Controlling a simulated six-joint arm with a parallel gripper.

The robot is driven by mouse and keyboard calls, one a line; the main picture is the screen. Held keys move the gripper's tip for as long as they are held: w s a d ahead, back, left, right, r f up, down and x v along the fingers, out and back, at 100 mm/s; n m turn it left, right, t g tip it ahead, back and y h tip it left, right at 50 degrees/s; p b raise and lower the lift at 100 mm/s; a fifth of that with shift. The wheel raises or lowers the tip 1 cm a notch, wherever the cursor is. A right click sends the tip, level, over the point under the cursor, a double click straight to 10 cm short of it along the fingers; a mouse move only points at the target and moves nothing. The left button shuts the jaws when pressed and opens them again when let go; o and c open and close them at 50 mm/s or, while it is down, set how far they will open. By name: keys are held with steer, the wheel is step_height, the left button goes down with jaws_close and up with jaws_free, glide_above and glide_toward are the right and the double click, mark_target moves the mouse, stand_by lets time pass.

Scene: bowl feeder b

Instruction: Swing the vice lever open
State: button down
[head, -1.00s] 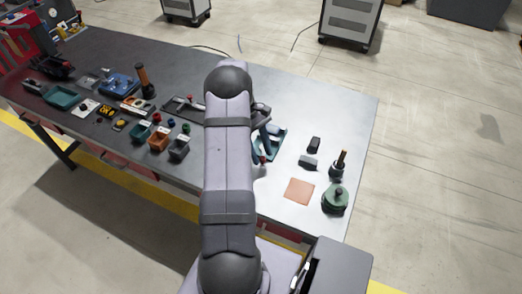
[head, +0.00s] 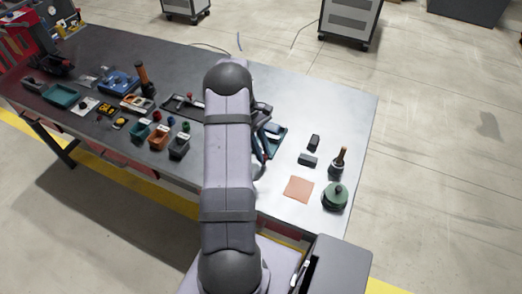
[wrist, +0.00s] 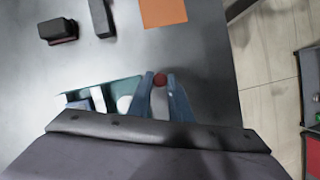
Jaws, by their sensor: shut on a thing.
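The vice is a small teal fixture with pale metal parts. In the wrist view its teal body (wrist: 126,84) lies just left of my fingers, partly hidden by my gripper's housing. In the head view the vice (head: 281,140) shows just right of my arm. A red ball knob, the lever's end (wrist: 160,80), sits between my fingertips. My gripper (wrist: 161,84) is shut on it, one blue-grey finger on each side. The lever's shaft is mostly hidden, so I cannot tell its exact angle. In the head view my arm hides much of the gripper.
An orange square (head: 298,189), two dark blocks (head: 308,160), a dark tool with a wooden handle (head: 338,161) and a green round lidded thing (head: 334,196) stand to the right. Several small bins (head: 158,138) and parts fill the left. Bare table lies around the orange square.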

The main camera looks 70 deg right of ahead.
steer(key=n, duration=0.1)
steer(key=s+n+h, duration=0.1)
steer(key=shift+s+d+r+n, duration=0.1)
steer(key=shift+s+d+n, duration=0.15)
steer(key=shift+d+n, duration=0.15)
steer(key=n, duration=0.1)
steer(key=s+d+n+h, duration=0.1)
steer(key=n, duration=0.1)
steer(key=shift+s+d+n+h+p, duration=0.25)
steer(key=shift+s+n+h+p, duration=0.05)
steer(key=n, duration=0.1)
steer(key=d+n+h, duration=0.1)
steer(key=shift+s+d+n+p, duration=0.2)
steer(key=shift+s+n+p, duration=0.1)
steer(key=shift+s+n, duration=0.1)
steer(key=shift+s+d+n+t+h+p, duration=0.15)
steer(key=shift+d+n+t+h+p, duration=0.15)
steer(key=shift+d+n, duration=0.5)
steer(key=shift+s+d+n+t+h+p, duration=0.1)
steer(key=shift+d+n+t+h+p, duration=0.2)
steer(key=shift+n, duration=0.8)
steer(key=shift+d, duration=0.1)
steer(key=c, duration=1.6)
jaws_free()
steer(key=shift+b+v, duration=0.9)
steer(key=shift+v, duration=2.75)
